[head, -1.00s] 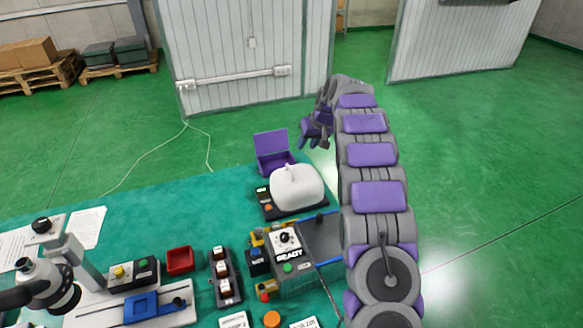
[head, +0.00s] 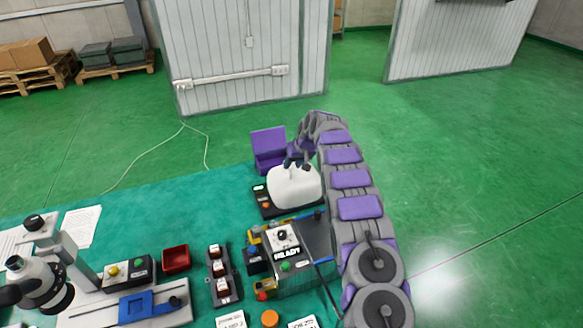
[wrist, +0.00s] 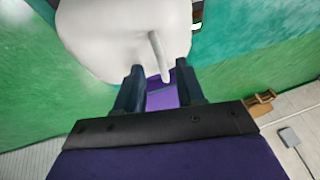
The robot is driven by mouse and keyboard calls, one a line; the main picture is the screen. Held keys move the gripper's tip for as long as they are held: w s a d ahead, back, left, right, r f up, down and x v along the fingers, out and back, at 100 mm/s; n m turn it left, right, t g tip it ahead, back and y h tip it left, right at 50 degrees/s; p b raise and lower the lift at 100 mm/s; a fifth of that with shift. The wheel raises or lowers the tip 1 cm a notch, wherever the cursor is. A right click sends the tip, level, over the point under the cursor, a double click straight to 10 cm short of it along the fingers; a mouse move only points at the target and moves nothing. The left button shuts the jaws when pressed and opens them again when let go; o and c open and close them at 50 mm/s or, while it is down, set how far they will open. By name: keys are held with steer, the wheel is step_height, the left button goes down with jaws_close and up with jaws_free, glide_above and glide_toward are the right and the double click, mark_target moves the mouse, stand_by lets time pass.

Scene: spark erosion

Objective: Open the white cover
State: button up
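The white cover (head: 295,188) is a rounded dome sitting shut on a dark base with a small display on the table, near the far edge. It also fills the top of the wrist view (wrist: 120,30), where a pale handle (wrist: 159,56) sticks out from it. My gripper (head: 297,164) is at the far top side of the cover. In the wrist view my gripper (wrist: 156,74) has its two dark fingers apart, with the handle's tip close to the gap between them. I cannot tell whether a finger touches the cover.
An open purple box (head: 268,150) stands just behind the cover. A grey control unit (head: 300,258) with a knob and buttons stands in front of it. A red tray (head: 176,258), a switch strip (head: 220,275) and a microscope (head: 45,275) are to the left.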

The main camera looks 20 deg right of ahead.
steer(key=shift+x, duration=1.05)
steer(key=shift+c, duration=0.4)
jaws_close()
